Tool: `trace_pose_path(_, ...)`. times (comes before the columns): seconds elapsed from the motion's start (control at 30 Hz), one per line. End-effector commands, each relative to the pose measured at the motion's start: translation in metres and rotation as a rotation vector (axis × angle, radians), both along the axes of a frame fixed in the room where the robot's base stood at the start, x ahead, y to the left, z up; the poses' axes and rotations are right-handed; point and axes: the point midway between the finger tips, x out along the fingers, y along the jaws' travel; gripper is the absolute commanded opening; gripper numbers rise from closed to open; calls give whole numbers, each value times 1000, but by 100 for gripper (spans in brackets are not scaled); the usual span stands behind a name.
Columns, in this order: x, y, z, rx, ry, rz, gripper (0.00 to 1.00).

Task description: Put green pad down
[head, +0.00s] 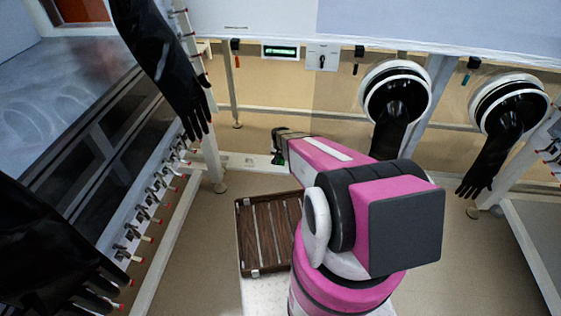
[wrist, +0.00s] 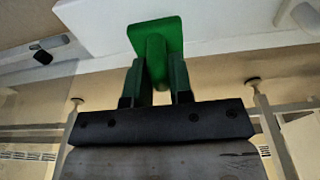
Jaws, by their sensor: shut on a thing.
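The green pad (wrist: 155,35) shows in the wrist view, with a flat green plate and a narrower green stem below it. My gripper (wrist: 156,80) is shut on the stem, with one finger on each side. The plate is beyond the fingertips, in front of a white surface (wrist: 95,25); I cannot tell whether it touches it. In the head view my gripper (head: 278,150) is small and partly hidden by my pink arm, low by the back frame. Only a bit of dark green shows there.
A brown slatted wooden tray (head: 262,235) lies left of my arm. Black gloves hang from ports (head: 395,92) at the back right, and more (head: 165,65) at the left. A row of red-tipped valves (head: 150,205) lines the left frame. Floor at the right is clear.

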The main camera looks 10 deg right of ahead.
Motion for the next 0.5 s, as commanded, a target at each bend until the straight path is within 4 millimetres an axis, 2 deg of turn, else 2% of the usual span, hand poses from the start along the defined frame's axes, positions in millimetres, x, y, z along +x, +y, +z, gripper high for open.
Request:
trace_pose_path(0.23, 1, 0, -33, -1, 1, 0, 2)
trace_pose_path(0.5, 0, 0, -34, 0, 0, -1, 2)
